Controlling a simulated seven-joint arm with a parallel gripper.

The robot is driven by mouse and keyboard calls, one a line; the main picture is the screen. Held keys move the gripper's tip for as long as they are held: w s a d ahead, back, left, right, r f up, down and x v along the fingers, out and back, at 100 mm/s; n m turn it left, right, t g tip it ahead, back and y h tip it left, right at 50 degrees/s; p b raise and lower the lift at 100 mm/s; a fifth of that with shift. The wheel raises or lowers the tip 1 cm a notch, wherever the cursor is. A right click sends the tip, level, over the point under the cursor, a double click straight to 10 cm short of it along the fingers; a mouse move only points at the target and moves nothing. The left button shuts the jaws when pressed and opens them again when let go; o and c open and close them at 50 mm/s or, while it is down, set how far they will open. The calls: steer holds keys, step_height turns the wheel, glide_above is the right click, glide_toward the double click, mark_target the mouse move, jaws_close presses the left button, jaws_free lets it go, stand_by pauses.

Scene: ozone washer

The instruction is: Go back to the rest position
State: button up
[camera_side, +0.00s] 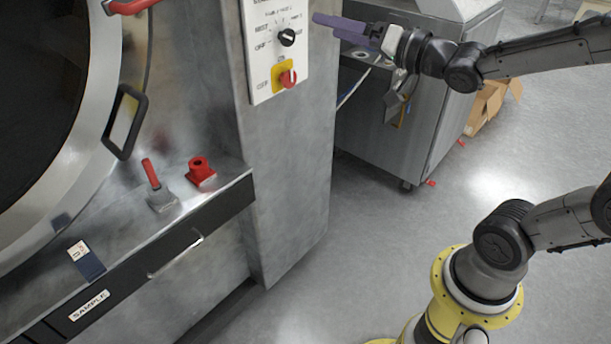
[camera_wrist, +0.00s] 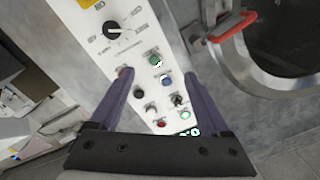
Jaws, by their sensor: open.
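My gripper (camera_side: 345,27) is at the top of the side view, just right of the washer's white control panel (camera_side: 275,40). Its purple fingers are apart with nothing between them. In the wrist view, the two fingers of my gripper (camera_wrist: 152,78) frame the panel (camera_wrist: 140,55), which carries a black dial (camera_wrist: 113,29) and several coloured buttons, among them a green one (camera_wrist: 154,60). The left finger overlaps a red button in that view; I cannot tell whether it touches. The side view shows a black dial (camera_side: 287,37) and a red switch on a yellow plate (camera_side: 287,77).
The washer's round door (camera_side: 105,150) with a black handle (camera_side: 125,122) fills the left. A red-handled lever (camera_side: 151,174) and a red fitting (camera_side: 200,171) stand on its ledge. A steel cabinet (camera_side: 400,130) is behind my gripper. The floor (camera_side: 370,240) between is clear.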

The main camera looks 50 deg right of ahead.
steer(key=s+a+f+n+g, duration=0.1)
steer(key=s+f+n+g, duration=0.2)
steer(key=s+f+g, duration=0.3)
steer(key=s+a+f+n+g+h, duration=0.1)
steer(key=s+f+g, duration=0.5)
steer(key=s, duration=0.9)
step_height(320, 180, down, 3)
steer(key=shift+a+r+n+g, duration=0.1)
steer(key=shift+a+n+g, duration=0.35)
steer(key=shift+n, duration=0.55)
